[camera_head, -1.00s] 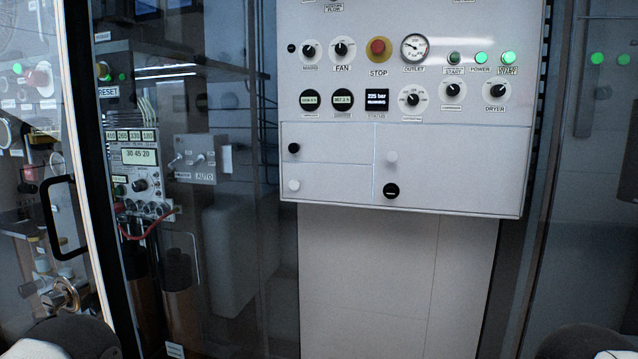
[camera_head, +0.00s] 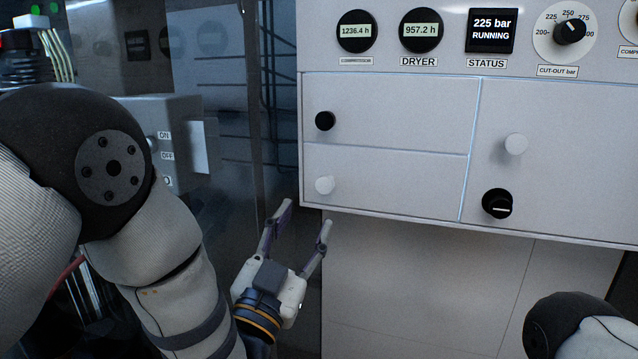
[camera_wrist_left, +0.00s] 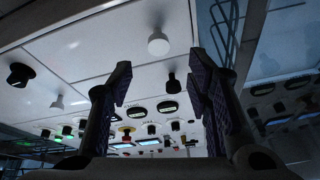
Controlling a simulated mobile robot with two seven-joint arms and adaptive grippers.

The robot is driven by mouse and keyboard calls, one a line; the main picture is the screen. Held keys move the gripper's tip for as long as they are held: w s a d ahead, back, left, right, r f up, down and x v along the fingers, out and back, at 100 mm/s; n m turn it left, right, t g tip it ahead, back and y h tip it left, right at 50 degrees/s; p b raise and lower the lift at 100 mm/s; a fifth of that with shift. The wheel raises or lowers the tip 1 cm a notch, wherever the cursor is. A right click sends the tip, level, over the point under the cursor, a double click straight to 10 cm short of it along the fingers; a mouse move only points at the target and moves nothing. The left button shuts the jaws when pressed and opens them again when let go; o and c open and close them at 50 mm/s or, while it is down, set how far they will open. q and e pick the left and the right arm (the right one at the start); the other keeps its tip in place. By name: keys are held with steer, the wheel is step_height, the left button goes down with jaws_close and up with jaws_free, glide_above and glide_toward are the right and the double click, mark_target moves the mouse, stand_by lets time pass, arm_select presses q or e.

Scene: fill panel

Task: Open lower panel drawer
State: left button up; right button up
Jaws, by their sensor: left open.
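The panel's left side has two stacked drawers. The lower drawer (camera_head: 390,189) is shut and has a white knob (camera_head: 325,185) near its left edge. The upper drawer (camera_head: 410,120) is shut and has a black knob (camera_head: 325,121). My left gripper (camera_head: 306,215) is open and empty, just below the panel's lower left corner, with its fingers pointing up towards the white knob. In the left wrist view the white knob (camera_wrist_left: 158,45) shows beyond and between the open fingers (camera_wrist_left: 160,88), apart from them. My right gripper is out of view; only part of my right arm shows.
A larger door (camera_head: 560,150) to the right carries a white knob (camera_head: 516,144) and a black knob (camera_head: 497,204). Gauges and a status display (camera_head: 492,31) sit above. A grey switch box (camera_head: 165,135) is behind my left arm. Space below the panel is open.

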mark_target(324, 185)
arm_select(q)
steer(key=x, duration=1)
steer(key=shift+d+b, duration=0.15)
steer(key=shift+b, duration=0.2)
jaws_close()
